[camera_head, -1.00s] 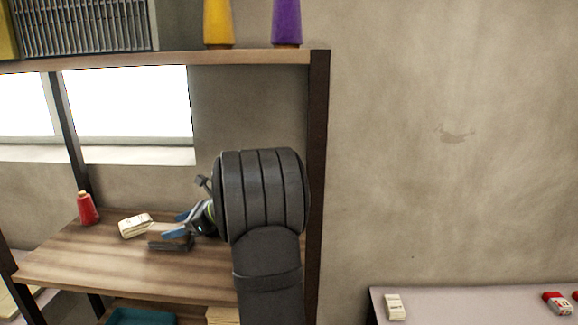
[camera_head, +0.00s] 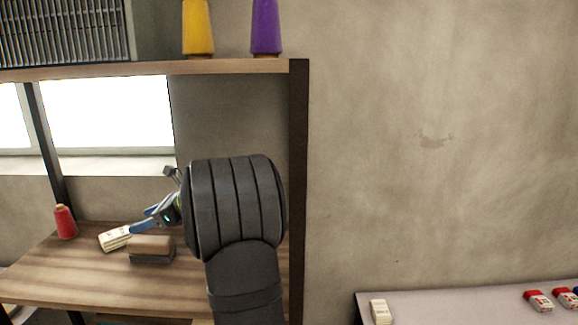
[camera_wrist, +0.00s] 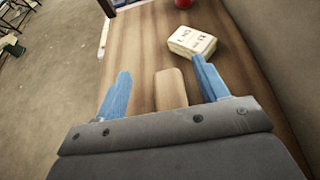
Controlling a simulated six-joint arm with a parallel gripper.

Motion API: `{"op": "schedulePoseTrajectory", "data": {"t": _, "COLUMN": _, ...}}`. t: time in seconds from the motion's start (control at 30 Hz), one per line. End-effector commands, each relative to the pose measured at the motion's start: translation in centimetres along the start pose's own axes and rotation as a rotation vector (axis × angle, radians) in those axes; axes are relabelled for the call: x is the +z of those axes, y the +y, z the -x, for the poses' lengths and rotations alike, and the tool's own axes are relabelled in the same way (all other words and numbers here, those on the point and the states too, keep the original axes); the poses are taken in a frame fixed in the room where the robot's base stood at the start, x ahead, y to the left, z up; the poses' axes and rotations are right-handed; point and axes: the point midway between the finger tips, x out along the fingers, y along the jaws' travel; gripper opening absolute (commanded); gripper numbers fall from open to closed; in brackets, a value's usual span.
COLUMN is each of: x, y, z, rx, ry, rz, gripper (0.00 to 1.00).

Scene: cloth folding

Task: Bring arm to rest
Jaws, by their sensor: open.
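My gripper (camera_head: 147,222) is open and empty, its blue fingers above the wooden shelf board (camera_head: 60,270). In the head view my dark arm hides part of the wrist. In the wrist view the open fingers (camera_wrist: 161,68) frame a brown-topped block (camera_wrist: 171,88), which lies on the board below and apart from them. The block (camera_head: 151,250) also shows in the head view, just under the gripper. A white printed pack (camera_head: 114,238) lies beside it; in the wrist view this pack (camera_wrist: 192,41) is beyond the right fingertip.
A red thread spool (camera_head: 65,222) stands at the board's back left. A dark upright post (camera_head: 298,190) is right of my arm. An upper shelf (camera_head: 240,67) holds yellow and purple spools. A pale table (camera_head: 450,305) with small packs is at lower right.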

Motion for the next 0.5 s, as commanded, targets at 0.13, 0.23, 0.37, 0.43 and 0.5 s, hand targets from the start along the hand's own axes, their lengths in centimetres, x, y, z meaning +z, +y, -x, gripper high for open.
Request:
{"op": "schedulePoseTrajectory", "data": {"t": 0.13, "x": -0.5, "y": 0.0, "z": -0.2, "rx": 0.0, "ry": 0.0, "rz": -0.001, "gripper": 0.67}}
{"op": "schedulePoseTrajectory", "data": {"t": 0.23, "x": -1.6, "y": 0.0, "z": -0.6, "rx": 0.001, "ry": 0.001, "rz": -0.003, "gripper": 0.67}}
{"op": "schedulePoseTrajectory", "data": {"t": 0.37, "x": -3.7, "y": 0.0, "z": -1.5, "rx": 0.002, "ry": 0.001, "rz": -0.005, "gripper": 0.67}}
{"op": "schedulePoseTrajectory", "data": {"t": 0.43, "x": -5.0, "y": 0.0, "z": -2.0, "rx": 0.002, "ry": 0.002, "rz": -0.005, "gripper": 0.67}}
{"op": "schedulePoseTrajectory", "data": {"t": 0.5, "x": -6.2, "y": 0.0, "z": -2.2, "rx": -0.001, "ry": 0.001, "rz": -0.004, "gripper": 0.67}}
